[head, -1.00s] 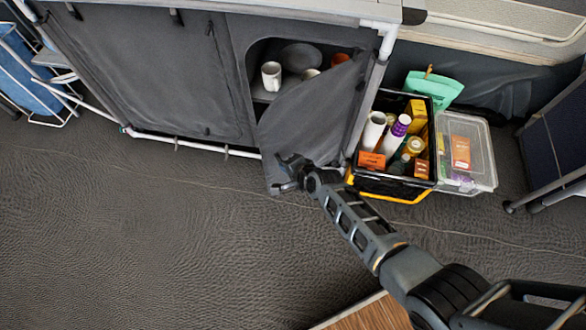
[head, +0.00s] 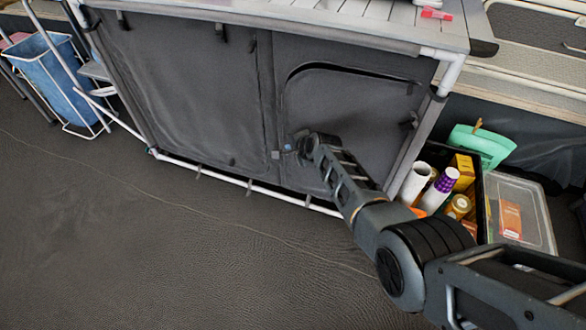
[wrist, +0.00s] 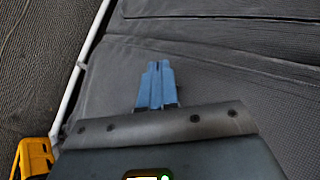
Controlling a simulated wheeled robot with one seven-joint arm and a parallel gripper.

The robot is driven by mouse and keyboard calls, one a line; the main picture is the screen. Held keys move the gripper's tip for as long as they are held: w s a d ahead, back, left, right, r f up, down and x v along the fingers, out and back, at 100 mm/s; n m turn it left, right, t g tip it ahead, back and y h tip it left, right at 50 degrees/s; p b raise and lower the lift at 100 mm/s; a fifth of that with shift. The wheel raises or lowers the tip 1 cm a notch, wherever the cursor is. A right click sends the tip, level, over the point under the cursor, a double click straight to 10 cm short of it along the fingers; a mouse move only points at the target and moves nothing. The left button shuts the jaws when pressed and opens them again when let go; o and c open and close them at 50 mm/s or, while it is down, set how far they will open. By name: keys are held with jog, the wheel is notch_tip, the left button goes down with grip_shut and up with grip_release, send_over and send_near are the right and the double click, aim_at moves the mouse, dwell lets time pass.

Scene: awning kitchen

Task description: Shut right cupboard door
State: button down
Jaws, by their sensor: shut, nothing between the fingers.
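The right cupboard door (head: 350,115) is a dark grey fabric flap with a curved seam along its top. It now lies flat across the right opening of the cupboard, and the shelf behind it is hidden. My gripper (head: 302,142) is at the left part of this door, with the fingers shut and empty. In the wrist view the blue fingertips (wrist: 157,70) are together in front of the grey door fabric (wrist: 210,65). I cannot tell whether they touch it. The left cupboard door (head: 185,85) is flat and closed.
A black crate of bottles and boxes (head: 483,195) stands right of the cupboard, with a clear bin (head: 520,210) beside it. A blue bin (head: 55,80) stands at the far left. White frame poles (head: 245,183) run along the cupboard's bottom. The floor in front is free.

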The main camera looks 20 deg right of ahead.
jog(key=shift+w+d+b, duration=0.3)
jog(key=shift+w+b, duration=0.2)
jog(key=shift+w, duration=0.2)
jog(key=shift+w+d+b, duration=0.3)
jog(key=shift+w+b, duration=0.2)
jog(key=shift+w, duration=0.2)
